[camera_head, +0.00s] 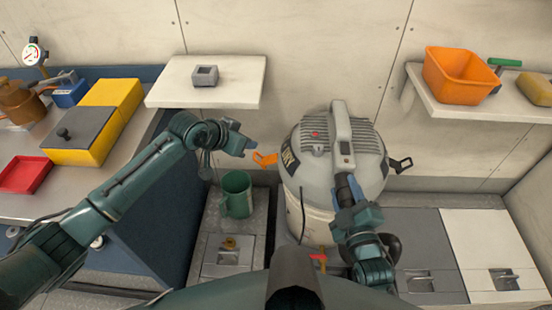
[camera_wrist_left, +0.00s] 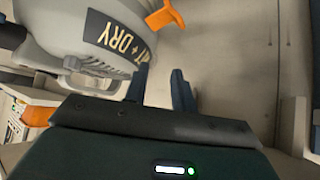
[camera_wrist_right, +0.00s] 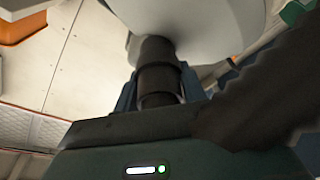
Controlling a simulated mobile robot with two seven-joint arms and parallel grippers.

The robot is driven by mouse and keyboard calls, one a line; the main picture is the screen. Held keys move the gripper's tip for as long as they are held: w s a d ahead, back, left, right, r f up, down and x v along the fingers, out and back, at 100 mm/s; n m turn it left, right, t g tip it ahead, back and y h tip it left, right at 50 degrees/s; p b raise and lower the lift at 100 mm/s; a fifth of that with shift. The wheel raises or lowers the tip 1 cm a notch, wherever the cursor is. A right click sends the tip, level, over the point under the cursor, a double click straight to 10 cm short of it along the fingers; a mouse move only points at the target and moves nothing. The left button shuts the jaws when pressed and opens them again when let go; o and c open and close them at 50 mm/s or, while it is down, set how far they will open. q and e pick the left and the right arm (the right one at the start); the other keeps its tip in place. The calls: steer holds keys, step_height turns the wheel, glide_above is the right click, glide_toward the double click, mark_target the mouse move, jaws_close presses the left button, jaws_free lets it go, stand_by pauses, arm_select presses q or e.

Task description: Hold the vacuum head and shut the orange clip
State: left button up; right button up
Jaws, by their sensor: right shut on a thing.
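The vacuum's grey head (camera_head: 318,146) sits on its pale drum (camera_head: 318,222) against the wall. The orange clip (camera_head: 265,160) sticks out from the left side of the vacuum; it also shows in the left wrist view (camera_wrist_left: 166,16), standing away from the body. My left gripper (camera_head: 246,150) is open and empty, just left of the clip and apart from it. My right gripper (camera_head: 345,182) is shut on a dark cylindrical part (camera_wrist_right: 157,72) at the front of the vacuum head. The gripper and arm hide part of the vacuum's front.
A dark clip (camera_head: 401,164) juts from the vacuum's right side. A green mug (camera_head: 236,194) stands below my left gripper. A white shelf (camera_head: 160,95) holds a small grey box (camera_head: 205,75). An orange bin (camera_head: 460,76) stands on the right shelf.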

arm_select(q)
steer(key=shift+s+n+y, duration=0.5)
steer(key=shift+s+n, duration=0.05)
steer(key=shift+n, duration=0.65)
steer(key=shift+c, duration=1.4)
steer(key=shift+s+a+r+n+t, duration=0.1)
steer(key=shift+s+n+t, duration=0.1)
steer(key=shift+n, duration=0.25)
steer(key=shift+s+a+r+n+t, duration=0.1)
steer(key=shift+n+t, duration=0.1)
steer(key=shift+n, duration=0.25)
steer(key=shift+c, duration=0.8)
steer(key=n, duration=0.1)
steer(key=a+n+y, duration=0.1)
steer(key=a+r+n+t+y, duration=0.1)
steer(key=n, duration=0.1)
steer(key=shift+s, duration=0.4)
jaws_close()
glide_toward(266, 158)
steer(key=w+a, duration=0.3)
steer(key=w, duration=0.1)
steer(key=shift+w+d+f, duration=0.15)
steer(key=shift+d+f, duration=0.15)
steer(key=shift+f, duration=0.5)
steer(key=shift+f, duration=0.1)
